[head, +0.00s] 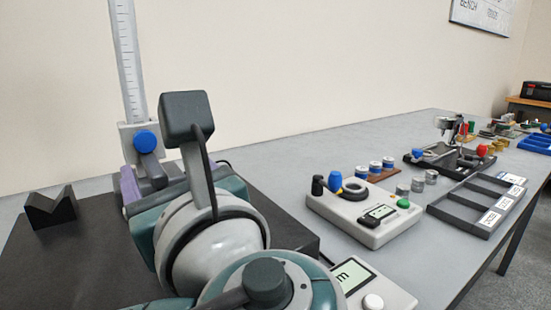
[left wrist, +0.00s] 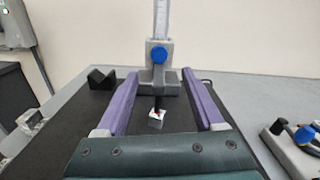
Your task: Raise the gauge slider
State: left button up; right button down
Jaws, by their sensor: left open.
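The height gauge has a tall pale scale column (head: 128,60) and a grey slider (head: 130,150) with a round blue knob (head: 145,140). The slider sits low on the column, and it also shows in the left wrist view (left wrist: 150,46). My left gripper (left wrist: 163,80) is open, its two purple fingers apart and reaching toward the gauge, one to each side of it in the left wrist view. Nothing is held between them. In the head view my arm hides most of this gripper, and one purple finger shows below the slider. My right gripper is not seen.
A black V-block (head: 50,208) stands on the dark plate (head: 85,255) left of the gauge. A small pale block (left wrist: 156,118) lies between the fingers in the left wrist view. A grey device (head: 350,215) and trays (head: 480,225) stand on the bench to the right.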

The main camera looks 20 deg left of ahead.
aim_at(145, 141)
pick_arm(q)
jog(key=b+x, duration=0.1)
jog(key=x, duration=0.8)
jog(key=shift+w+a, duration=0.1)
jog(key=shift+a, duration=0.15)
grip_shut()
dwell(1.0)
